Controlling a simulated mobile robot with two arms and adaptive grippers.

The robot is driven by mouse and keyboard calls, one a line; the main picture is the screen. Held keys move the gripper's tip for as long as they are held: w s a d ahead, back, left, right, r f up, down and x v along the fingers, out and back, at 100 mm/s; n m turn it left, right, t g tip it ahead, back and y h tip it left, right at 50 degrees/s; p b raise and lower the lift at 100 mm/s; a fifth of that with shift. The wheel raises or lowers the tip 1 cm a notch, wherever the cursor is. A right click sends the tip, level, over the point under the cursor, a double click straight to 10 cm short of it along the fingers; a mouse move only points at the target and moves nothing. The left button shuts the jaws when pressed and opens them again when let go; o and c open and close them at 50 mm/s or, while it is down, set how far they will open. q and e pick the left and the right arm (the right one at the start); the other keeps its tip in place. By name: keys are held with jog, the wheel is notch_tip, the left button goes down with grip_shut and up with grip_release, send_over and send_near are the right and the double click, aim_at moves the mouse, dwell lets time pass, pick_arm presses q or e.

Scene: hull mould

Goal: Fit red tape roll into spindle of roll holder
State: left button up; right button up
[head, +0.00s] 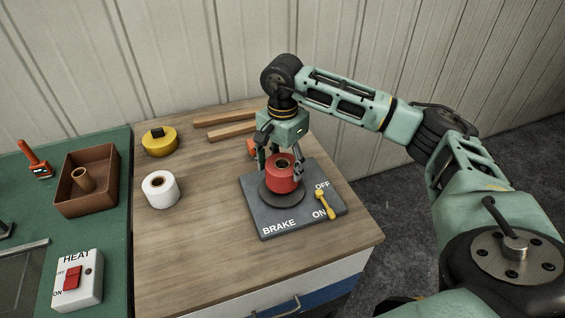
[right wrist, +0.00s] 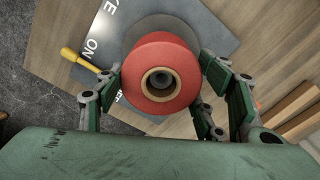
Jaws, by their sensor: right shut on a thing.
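The red tape roll (head: 280,179) is upright over the dark round disc (head: 283,199) of the grey roll holder plate (head: 265,218). My right gripper (head: 280,168) reaches down from above and is shut on the roll, with fingers on both sides. In the right wrist view the roll (right wrist: 178,57) sits between the fingers (right wrist: 165,78), its pale core facing the camera. Something grey shows inside the core; I cannot tell whether it is the spindle. Whether the roll touches the disc is also unclear. My left gripper is not in view.
A yellow brake lever (head: 322,204) stands on the plate's right. A brown open box (head: 88,205) and a heat switch (head: 79,278) are on the green bench.

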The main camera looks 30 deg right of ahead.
jog(key=shift+f+b, duration=0.9)
jog(key=shift+f, duration=0.3)
jog(key=o, duration=1.5)
jog(key=shift+c, duration=0.2)
notch_tip(320, 180, up, 12)
